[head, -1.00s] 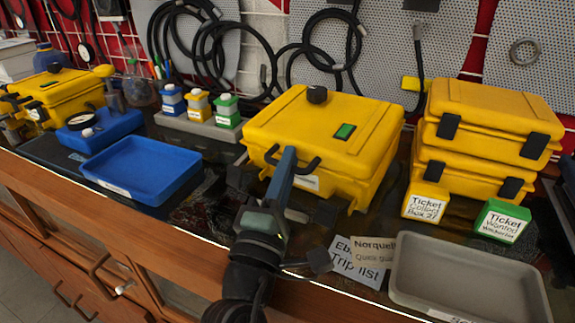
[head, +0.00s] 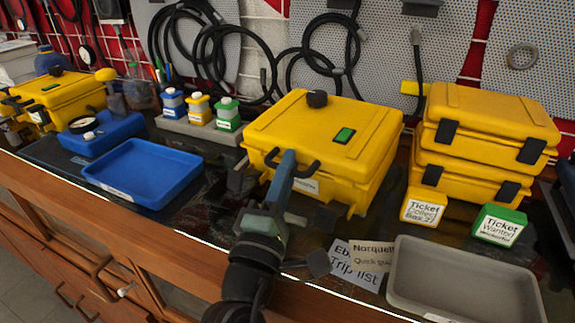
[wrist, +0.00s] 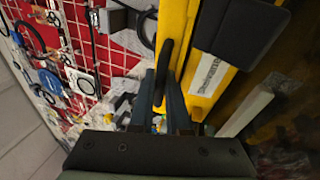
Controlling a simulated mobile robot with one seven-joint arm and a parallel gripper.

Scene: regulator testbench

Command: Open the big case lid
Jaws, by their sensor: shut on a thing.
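The big yellow case (head: 352,170) stands on the bench in the middle of the head view. Its lid (head: 300,122) looks down, with a black knob (head: 317,98) and a green window on top. A black handle (head: 309,170) sticks out at the front edge. My gripper (head: 287,160) is at the front of the case, shut on this handle. In the wrist view, the two fingers (wrist: 165,95) stand on either side of the handle (wrist: 166,60), beside the yellow front. The fingers partly hide the handle.
A blue tray (head: 143,168) lies left of the case and a grey tray (head: 465,285) lies at the front right. Stacked yellow cases (head: 490,110) stand to the right, behind ticket boxes (head: 423,207). Labelled bottles (head: 200,108) stand behind left. Cables hang on the back wall.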

